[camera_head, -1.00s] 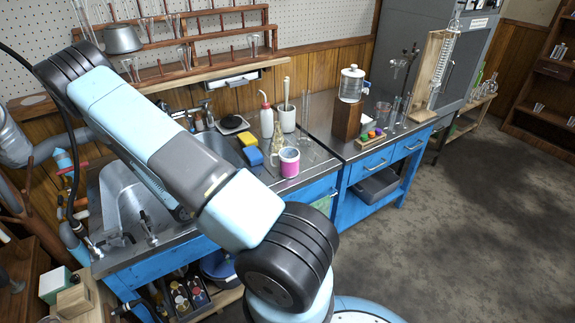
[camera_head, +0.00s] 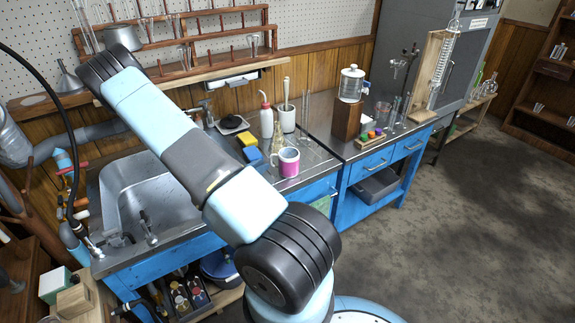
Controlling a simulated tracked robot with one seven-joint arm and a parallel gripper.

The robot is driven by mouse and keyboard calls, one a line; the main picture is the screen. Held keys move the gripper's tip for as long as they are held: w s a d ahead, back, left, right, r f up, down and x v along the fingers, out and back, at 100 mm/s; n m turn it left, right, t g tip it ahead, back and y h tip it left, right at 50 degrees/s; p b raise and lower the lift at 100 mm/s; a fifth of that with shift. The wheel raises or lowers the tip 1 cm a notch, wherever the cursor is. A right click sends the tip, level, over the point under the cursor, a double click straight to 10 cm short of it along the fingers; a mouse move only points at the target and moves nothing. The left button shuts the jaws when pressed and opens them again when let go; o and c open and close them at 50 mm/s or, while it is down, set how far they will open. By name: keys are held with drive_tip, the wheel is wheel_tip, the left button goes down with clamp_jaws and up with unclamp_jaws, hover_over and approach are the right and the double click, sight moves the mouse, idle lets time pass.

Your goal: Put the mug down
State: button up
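A pink and white mug (camera_head: 288,163) stands upright on the metal counter (camera_head: 318,158), close to its front edge. Its handle side faces left. Nothing of mine touches the mug in this view. My gripper is not in view; my arm rises from the bottom middle to the upper left and hides part of the counter and sink.
Left of the mug are a blue and a yellow sponge (camera_head: 248,140). Behind it stand a white bottle (camera_head: 266,118), a white mortar with pestle (camera_head: 287,119) and glassware. A sink (camera_head: 140,190) lies left. A wooden block (camera_head: 347,119) stands right.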

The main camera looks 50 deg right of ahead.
drive_tip(key=d, duration=0.4)
drive_tip(key=shift+s, duration=0.1)
clamp_jaws()
idle(0.4)
